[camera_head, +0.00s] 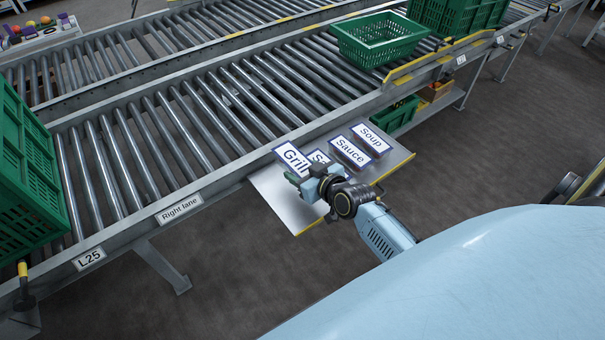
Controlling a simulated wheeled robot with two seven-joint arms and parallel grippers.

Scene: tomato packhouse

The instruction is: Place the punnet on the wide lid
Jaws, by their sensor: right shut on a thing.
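My right gripper (312,186) is over the front left part of a metal shelf at the side of the conveyor. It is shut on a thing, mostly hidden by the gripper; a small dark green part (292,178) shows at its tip. I cannot tell whether this is the punnet. A white, blue-edged "Grill" card (292,157) shows just beyond the gripper. A card starting with "S" (318,157) is partly covered. "Sauce" (350,152) and "Soup" (370,137) cards are farther right on the shelf. No wide lid can be made out. My left gripper is out of view.
The metal shelf (285,208) has bare room at its left and front. The roller conveyor (215,125) runs behind it. Green crates stand on the conveyor at left (28,165), back (380,40) and far right (458,15). Another green crate (395,115) is below the conveyor.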

